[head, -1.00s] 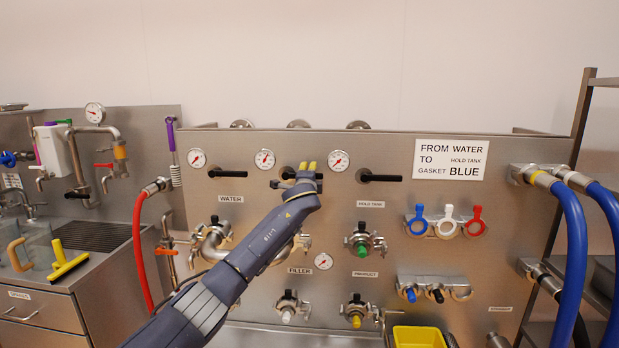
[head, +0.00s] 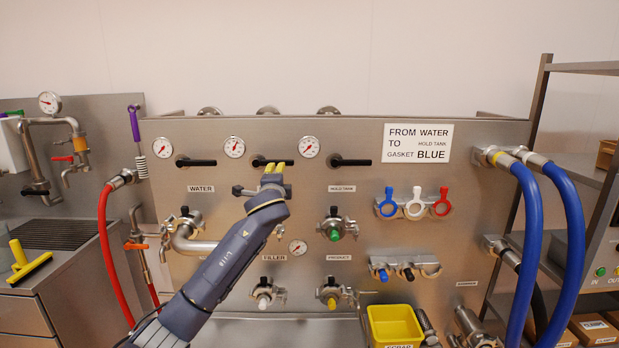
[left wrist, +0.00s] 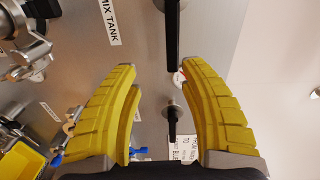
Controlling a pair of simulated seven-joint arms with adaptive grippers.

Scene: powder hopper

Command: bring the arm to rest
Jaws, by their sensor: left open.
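My left arm (head: 228,262) reaches up from the bottom left in the head view. Its gripper (head: 272,172) is in front of the steel panel (head: 420,290), just below the middle black handle (head: 262,162). In the left wrist view the two yellow fingers (left wrist: 157,95) are spread wide with nothing between them that they touch. A black handle (left wrist: 172,40) shows beyond the fingers and a second one (left wrist: 172,125) lies between them in the picture, farther off. The gripper hides part of the panel and the label under it. My right gripper is in neither view.
Blue hoses (head: 530,240) hang at the right and a red hose (head: 104,250) at the left. Gauges (head: 309,147), valves (head: 337,228) and coloured gasket rings (head: 414,203) stick out from the panel. A yellow bin (head: 394,326) is at the bottom. A sign (head: 417,143) is at the upper right.

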